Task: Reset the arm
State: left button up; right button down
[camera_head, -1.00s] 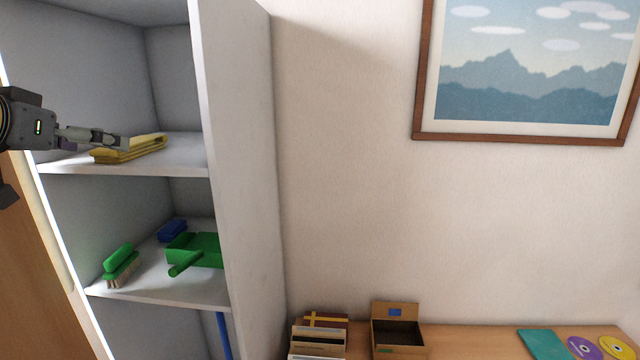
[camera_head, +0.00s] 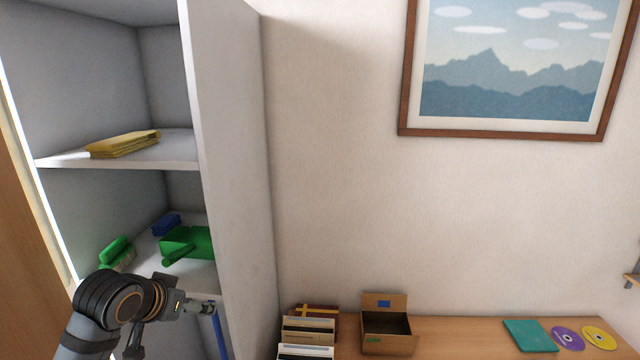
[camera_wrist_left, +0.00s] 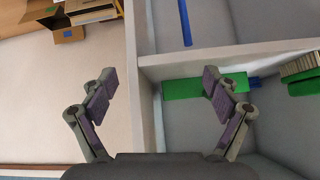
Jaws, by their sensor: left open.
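My left arm comes in at the lower left of the head view. My left gripper (camera_head: 201,307) is in front of the cabinet, near the front edge of the shelf with the green items. In the left wrist view the gripper (camera_wrist_left: 160,78) has its two fingers spread wide with nothing between them. My right gripper is in neither view.
The shelf above the gripper holds a green dustpan (camera_head: 190,243), a green brush (camera_head: 116,250) and a blue item (camera_head: 166,224). The cabinet's side panel (camera_head: 228,180) stands right of them. A desk (camera_head: 460,340) carries an open box (camera_head: 387,325), books and discs.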

pick_arm(q)
jog(key=s+d+f+n+g+y, duration=0.1)
jog(key=s+d+f+g, duration=0.15)
jog(key=s+f, duration=0.95)
jog(key=s+d+f+g, duration=0.1)
jog(key=s+f+g, duration=0.2)
jog(key=s+f, duration=0.9)
notch_tip(320, 180, down, 33)
jog(key=s+a+g+b, duration=0.1)
jog(key=s+a+b, duration=0.2)
jog(key=b, duration=0.3)
jog(key=s+f+g+b, duration=0.1)
jog(key=s+f+b, duration=0.2)
jog(key=s+f, duration=1.4)
jog(key=shift+s+a+f+n+b, duration=0.2)
jog(key=shift+a+f+n+b, duration=0.15)
jog(key=shift+f, duration=0.2)
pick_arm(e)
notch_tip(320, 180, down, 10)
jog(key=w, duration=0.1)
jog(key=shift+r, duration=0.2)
pick_arm(q)
jog(key=shift+a, duration=0.1)
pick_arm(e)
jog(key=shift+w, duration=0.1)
